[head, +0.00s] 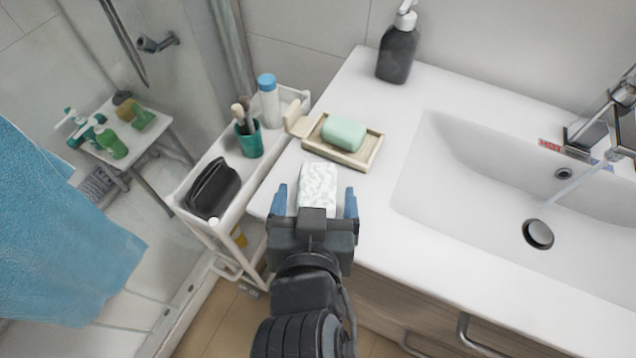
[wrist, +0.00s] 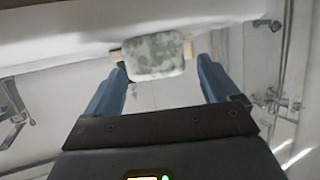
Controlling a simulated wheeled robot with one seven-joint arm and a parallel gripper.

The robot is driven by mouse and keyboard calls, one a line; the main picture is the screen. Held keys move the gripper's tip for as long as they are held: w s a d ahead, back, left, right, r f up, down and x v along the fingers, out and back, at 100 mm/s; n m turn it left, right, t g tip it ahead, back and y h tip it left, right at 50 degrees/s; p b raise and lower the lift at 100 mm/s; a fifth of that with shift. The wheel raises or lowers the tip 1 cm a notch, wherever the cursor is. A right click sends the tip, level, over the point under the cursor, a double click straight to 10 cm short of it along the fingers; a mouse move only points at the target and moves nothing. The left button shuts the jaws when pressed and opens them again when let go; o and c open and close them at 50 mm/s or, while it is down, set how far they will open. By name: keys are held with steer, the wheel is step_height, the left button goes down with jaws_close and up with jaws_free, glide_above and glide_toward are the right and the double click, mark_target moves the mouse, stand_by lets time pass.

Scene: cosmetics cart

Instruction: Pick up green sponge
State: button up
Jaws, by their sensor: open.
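A pale block mottled with green (head: 318,185), which looks like the green sponge, is at the counter's left front edge, just before the soap dish. My gripper (head: 316,198) is open, with one blue finger on each side of the block in the head view. In the wrist view the mottled block (wrist: 155,55) shows between and beyond the open fingers, with gaps visible beside it. I cannot tell whether either finger touches it. Its underside is hidden.
A beige soap dish (head: 372,153) holds a smooth mint-green soap (head: 344,134). A dark pump bottle (head: 398,55) stands behind. The sink (head: 470,190) is right. A white cart (head: 185,200) holds a teal cup (head: 250,141), a blue-capped bottle (head: 269,101) and a black pouch (head: 212,188).

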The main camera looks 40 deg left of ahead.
mark_target(318, 180)
steer(key=shift+x, duration=1.75)
steer(key=shift+r, duration=0.15)
steer(key=c, duration=1.1)
steer(key=shift+c, duration=0.2)
steer(key=shift+r, duration=0.15)
steer(key=shift+r, duration=0.25)
steer(key=r, duration=0.3)
steer(key=shift+d+r, duration=0.3)
steer(key=shift+r, duration=0.05)
steer(key=s+d+r, duration=0.1)
steer(key=d+r, duration=0.5)
steer(key=d, duration=0.5)
steer(key=shift+s+r+b, duration=0.25)
steer(key=shift+s+b, duration=0.1)
steer(key=shift+b, duration=0.05)
